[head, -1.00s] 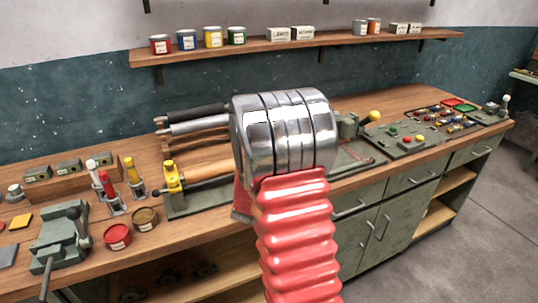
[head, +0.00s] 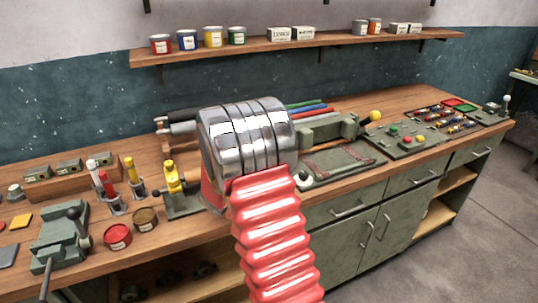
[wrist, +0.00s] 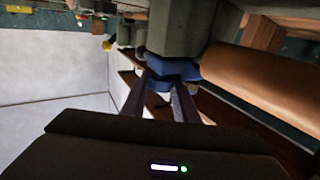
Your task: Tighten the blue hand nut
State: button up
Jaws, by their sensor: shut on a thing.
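The blue hand nut (wrist: 183,70) shows in the wrist view, just below a grey-green metal body (wrist: 178,28). My gripper (wrist: 163,83) has its two dark fingers closed on the nut, one at each side. The fingers hide part of the nut, so its thread and how far it sits on cannot be told. In the head view my arm stands in front of the bench, and the nut and gripper are hidden behind it.
A brown cylinder (wrist: 265,85) lies close to the right of the nut. In the head view, a yellow-topped fixture (head: 172,177) stands left of my arm and a green fixture (head: 325,128) right of it. The bench (head: 75,250) also carries a vice (head: 62,235) and tins.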

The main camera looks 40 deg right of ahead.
dwell(0.3)
jog(key=o, duration=1.1)
jog(key=shift+c, duration=0.2)
jog(key=v, duration=0.8)
